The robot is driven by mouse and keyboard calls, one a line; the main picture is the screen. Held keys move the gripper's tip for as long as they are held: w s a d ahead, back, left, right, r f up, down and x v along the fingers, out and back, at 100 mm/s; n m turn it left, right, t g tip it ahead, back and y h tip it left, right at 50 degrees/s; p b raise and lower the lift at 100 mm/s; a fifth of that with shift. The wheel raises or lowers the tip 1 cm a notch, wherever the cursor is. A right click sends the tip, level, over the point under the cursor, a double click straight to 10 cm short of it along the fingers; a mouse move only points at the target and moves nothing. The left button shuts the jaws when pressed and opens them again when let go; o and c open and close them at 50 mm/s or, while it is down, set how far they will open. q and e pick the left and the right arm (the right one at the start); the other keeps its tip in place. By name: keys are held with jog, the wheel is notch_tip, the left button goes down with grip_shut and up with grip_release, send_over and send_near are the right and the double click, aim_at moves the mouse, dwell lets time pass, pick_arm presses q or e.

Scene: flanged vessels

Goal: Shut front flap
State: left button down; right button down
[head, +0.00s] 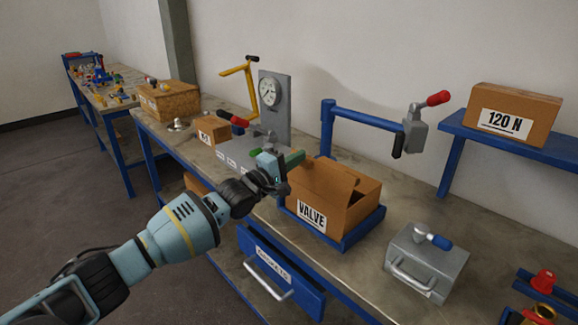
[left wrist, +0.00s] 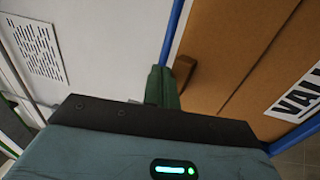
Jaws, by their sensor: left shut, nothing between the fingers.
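The cardboard box marked VALVE (head: 345,214) sits in a blue tray (head: 352,238) on the bench. Brown flap panels (head: 322,178) stand raised or tilted at its top; I cannot tell exactly how each one lies. My left gripper (head: 295,159) is at the box's upper left corner, with its green fingers shut and empty. In the left wrist view the shut fingers (left wrist: 160,87) point along the cardboard (left wrist: 225,55), close to a small brown tab (left wrist: 184,70). Whether they touch it is unclear. My right gripper is not in view.
A blue post with an arm and a red-handled clamp (head: 413,130) stands behind the box. A grey metal case (head: 428,262) is to its right. A gauge panel (head: 273,100) stands behind my gripper. A blue drawer (head: 270,272) juts out below the bench front.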

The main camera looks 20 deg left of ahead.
pick_arm(q)
jog(key=shift+w+d+r+g+y, duration=0.15)
jog(key=shift+w+g, duration=0.25)
jog(key=shift+g, duration=0.05)
jog(key=shift+w+d+r+g+y, duration=0.1)
jog(key=shift+w+r+g+y, duration=0.05)
jog(key=shift+w+g, duration=0.3)
jog(key=shift+w+d+f+g, duration=0.15)
jog(key=shift+w+g, duration=0.2)
jog(key=shift+g, duration=0.05)
jog(key=shift+w+d+f+g+y, duration=0.15)
jog(key=shift+w+g+y, duration=0.05)
jog(key=shift+g+y, duration=0.2)
jog(key=shift+d, duration=0.1)
jog(key=shift+s, duration=0.1)
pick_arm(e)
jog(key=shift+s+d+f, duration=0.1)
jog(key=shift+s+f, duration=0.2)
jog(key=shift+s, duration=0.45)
pick_arm(q)
jog(key=shift+f, duration=0.1)
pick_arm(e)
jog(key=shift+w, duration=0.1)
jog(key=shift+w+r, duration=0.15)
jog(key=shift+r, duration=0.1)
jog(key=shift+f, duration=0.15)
